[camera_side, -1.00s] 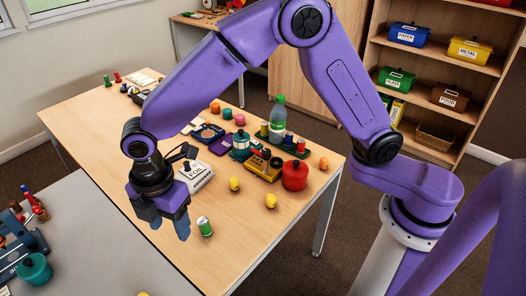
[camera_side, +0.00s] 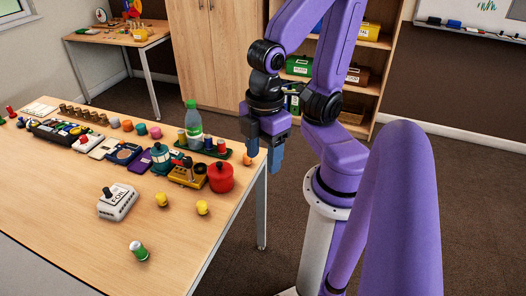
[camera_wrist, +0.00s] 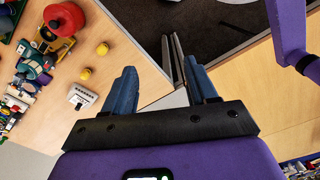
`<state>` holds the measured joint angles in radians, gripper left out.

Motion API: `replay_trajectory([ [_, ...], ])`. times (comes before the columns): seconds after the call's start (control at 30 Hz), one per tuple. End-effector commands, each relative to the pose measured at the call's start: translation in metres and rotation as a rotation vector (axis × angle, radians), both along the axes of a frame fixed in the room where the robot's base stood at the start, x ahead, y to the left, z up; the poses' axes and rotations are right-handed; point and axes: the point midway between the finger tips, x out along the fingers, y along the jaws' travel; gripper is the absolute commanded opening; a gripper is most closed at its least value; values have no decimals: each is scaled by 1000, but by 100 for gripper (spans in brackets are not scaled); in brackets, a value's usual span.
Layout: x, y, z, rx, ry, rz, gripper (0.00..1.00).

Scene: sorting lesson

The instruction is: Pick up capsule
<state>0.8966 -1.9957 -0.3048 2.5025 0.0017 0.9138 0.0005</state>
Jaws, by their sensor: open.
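No thing is clearly marked as the capsule. Small rounded candidates stand on the table: a yellow piece (camera_side: 161,199), a second yellow piece (camera_side: 202,207), an orange piece (camera_side: 247,159) by the right edge, and a green-and-white cylinder (camera_side: 138,250) at the front. My gripper (camera_side: 264,158) hangs at the table's right edge, just right of the orange piece in the picture, fingers down. In the wrist view my gripper (camera_wrist: 163,84) is open, with nothing between its blue fingers; the yellow pieces (camera_wrist: 86,73) lie left of them.
A red pot (camera_side: 221,179), a white FOIL box (camera_side: 117,203) and a green-capped bottle (camera_side: 193,122) stand on the wooden table (camera_side: 60,205), with several toys behind. The table's front right is mostly clear. Shelves with labelled boxes (camera_side: 299,66) stand behind my arm.

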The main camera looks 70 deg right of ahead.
Motion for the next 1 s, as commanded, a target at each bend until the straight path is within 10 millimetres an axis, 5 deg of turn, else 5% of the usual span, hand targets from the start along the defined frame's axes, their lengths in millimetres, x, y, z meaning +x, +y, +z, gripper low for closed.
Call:
replay_trajectory([
  [0.67, 2, 0, -1, 0, 0, -15, 64],
  [1.0, 55, 11, -19, -5, 12, -475, 64],
])
